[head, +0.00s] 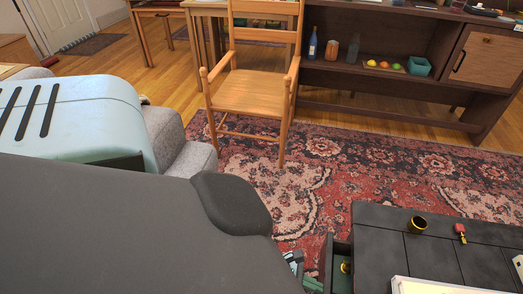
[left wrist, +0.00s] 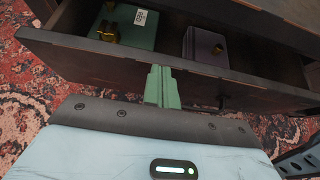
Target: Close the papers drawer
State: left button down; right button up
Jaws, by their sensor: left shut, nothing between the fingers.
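The dark drawer (head: 327,258) stands open at the left side of the black table (head: 385,240), at the bottom of the head view. In the left wrist view the drawer's front panel (left wrist: 110,62) runs across the upper part, with its open inside behind it. My left gripper (left wrist: 160,75) is shut and empty, its green fingers at the outer face of the panel; I cannot tell whether they touch it. It shows partly in the head view (head: 312,286). My right gripper is not in view.
The drawer holds a green box (left wrist: 130,25) with a brass part and a dark grey box (left wrist: 205,47). On the tabletop are a black-and-gold cup (head: 418,223), a red-topped object (head: 460,231) and a white-edged item (head: 440,286). A patterned rug (head: 330,180) lies beyond.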

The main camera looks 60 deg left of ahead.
pick_arm(q)
jog(key=p, duration=0.1)
send_over(336, 290)
jog(key=s+d, duration=0.1)
jog(key=s, duration=0.1)
jog(key=shift+s, duration=0.15)
jog(key=shift+a, duration=0.1)
